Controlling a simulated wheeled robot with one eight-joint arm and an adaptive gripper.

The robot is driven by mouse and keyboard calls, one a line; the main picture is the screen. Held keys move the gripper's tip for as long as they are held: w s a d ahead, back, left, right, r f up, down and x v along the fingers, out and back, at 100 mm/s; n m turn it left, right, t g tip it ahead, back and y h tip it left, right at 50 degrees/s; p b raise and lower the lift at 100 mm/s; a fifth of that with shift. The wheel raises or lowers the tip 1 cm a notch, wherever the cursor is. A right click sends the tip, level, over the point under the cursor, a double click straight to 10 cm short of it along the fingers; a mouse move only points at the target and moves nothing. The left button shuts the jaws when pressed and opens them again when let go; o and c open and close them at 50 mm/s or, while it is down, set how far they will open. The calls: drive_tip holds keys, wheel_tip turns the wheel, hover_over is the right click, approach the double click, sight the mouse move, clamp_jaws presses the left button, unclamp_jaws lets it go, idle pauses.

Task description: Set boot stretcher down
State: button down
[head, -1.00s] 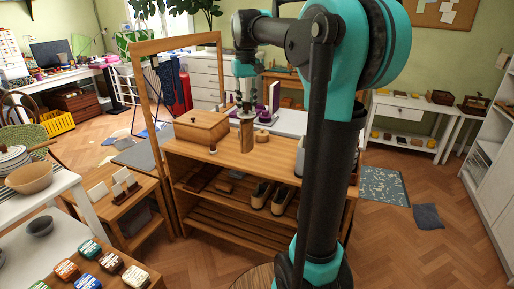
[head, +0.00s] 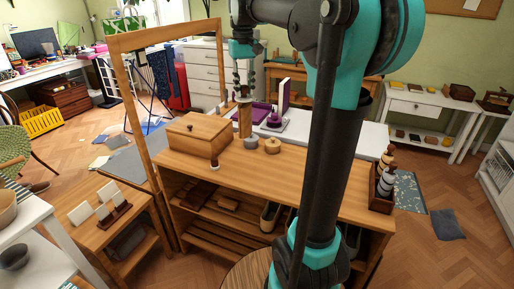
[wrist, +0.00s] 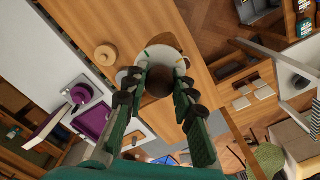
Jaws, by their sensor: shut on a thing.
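My gripper (head: 243,92) is shut on the upper end of an upright, light-brown wooden piece, which I take as the boot stretcher (head: 244,120). In the head view it is over the back part of the wooden bench top (head: 300,179); I cannot tell whether its lower end touches. In the wrist view my gripper (wrist: 160,88) has its fingers on either side of the stretcher's round brown end (wrist: 159,83). A pale round thing shows just beyond it there, partly hidden.
A lidded wooden box (head: 198,137) stands left of the stretcher and a round wooden pot (head: 272,146) right of it. A rack of bottles (head: 383,183) is at the bench's right end. A tall wooden frame (head: 132,110) rises at the left. Bare bench top lies in front.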

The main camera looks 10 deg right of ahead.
sight(245, 97)
wheel_tip(245, 97, down, 18)
drive_tip(key=shift+f, duration=0.25)
idle(0.4)
drive_tip(key=c, duration=1.3)
unclamp_jaws()
drive_tip(key=shift+f, duration=0.1)
drive_tip(key=shift+o, duration=0.2)
wheel_tip(245, 97, up, 12)
drive_tip(key=shift+s+r, duration=0.1)
drive_tip(key=s+d+f+m+t, duration=0.1)
drive_tip(key=s+d+f+t, duration=0.1)
drive_tip(key=s+f, duration=0.9)
drive_tip(key=s+d+f+t, duration=0.2)
drive_tip(key=s+f, duration=0.9)
drive_tip(key=f, duration=0.3)
drive_tip(key=shift+f+m, duration=0.3)
drive_tip(key=shift+m, duration=0.1)
